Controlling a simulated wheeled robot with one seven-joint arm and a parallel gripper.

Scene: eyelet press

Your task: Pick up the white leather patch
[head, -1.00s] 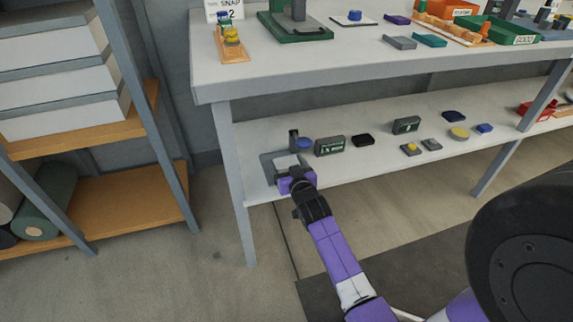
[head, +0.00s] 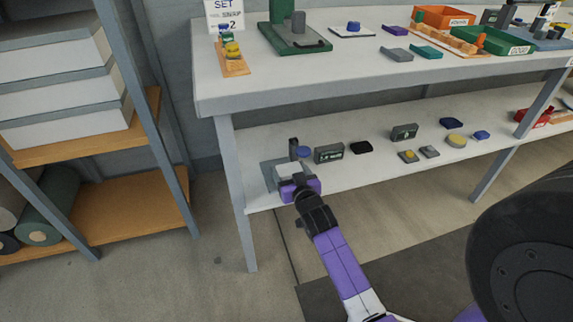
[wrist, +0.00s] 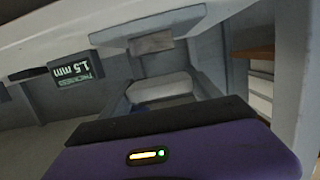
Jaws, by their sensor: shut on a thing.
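The white leather patch (head: 292,172) is at the left end of the lower shelf, just beyond my purple gripper (head: 297,186). My gripper is shut on its near edge, and the patch overlaps the grey plate (head: 269,176) behind it in the head view. A pale flat piece (wrist: 160,88), which looks like the patch, shows ahead of the purple gripper body in the wrist view. I cannot tell how far the patch is above the plate.
A dark upright post and a blue round piece (head: 303,151) stand just behind the patch. The tabletop (head: 350,70) is overhead, and a table leg (head: 238,200) is close on the left.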

